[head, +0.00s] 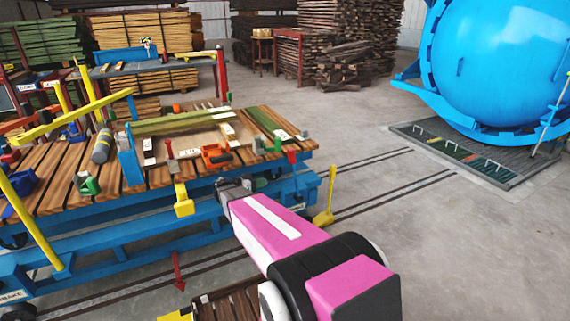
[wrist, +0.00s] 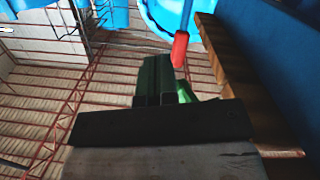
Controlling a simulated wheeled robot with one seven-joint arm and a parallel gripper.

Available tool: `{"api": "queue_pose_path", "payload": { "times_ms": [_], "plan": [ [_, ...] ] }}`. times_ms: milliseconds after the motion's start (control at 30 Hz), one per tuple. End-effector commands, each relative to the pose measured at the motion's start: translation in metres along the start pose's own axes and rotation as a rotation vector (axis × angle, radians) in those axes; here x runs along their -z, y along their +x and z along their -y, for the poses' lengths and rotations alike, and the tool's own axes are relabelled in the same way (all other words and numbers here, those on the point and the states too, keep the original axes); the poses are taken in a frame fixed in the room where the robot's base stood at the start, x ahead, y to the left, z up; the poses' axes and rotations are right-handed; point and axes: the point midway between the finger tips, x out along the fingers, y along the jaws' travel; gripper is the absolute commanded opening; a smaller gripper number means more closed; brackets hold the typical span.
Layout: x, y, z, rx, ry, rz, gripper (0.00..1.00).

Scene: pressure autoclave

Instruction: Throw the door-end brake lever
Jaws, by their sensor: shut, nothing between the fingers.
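A lever with a red grip (head: 292,158) stands at the right end of the blue cart (head: 307,187), the end towards the autoclave. In the wrist view, a red grip (wrist: 180,48) on a thin bluish rod is just beyond my fingers and right of their centre line; it appears to be the same lever. My gripper (head: 232,186) is by the cart's near side, left of and below that grip. In the wrist view, my gripper (wrist: 155,98) is shut and empty, with a visible gap to the red grip. A "BRAKE" label (head: 14,297) marks the cart's lower left.
The slatted deck carries clamps and a grey cylinder (head: 102,146). The blue autoclave (head: 510,60) is at upper right; bare floor (head: 440,240) lies between.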

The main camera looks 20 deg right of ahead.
Motion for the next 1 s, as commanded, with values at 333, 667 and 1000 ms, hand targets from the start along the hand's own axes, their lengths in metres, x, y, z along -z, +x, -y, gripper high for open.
{"api": "queue_pose_path", "payload": {
  "times_ms": [333,667,1000],
  "plan": [
    [0.029,-0.011,0.026,0.009,0.276,-0.250,0.00],
    [0.031,-0.011,0.026,0.012,0.290,-0.261,0.00],
    [0.038,0.016,0.025,0.009,0.289,-0.260,0.00]
  ]
}}
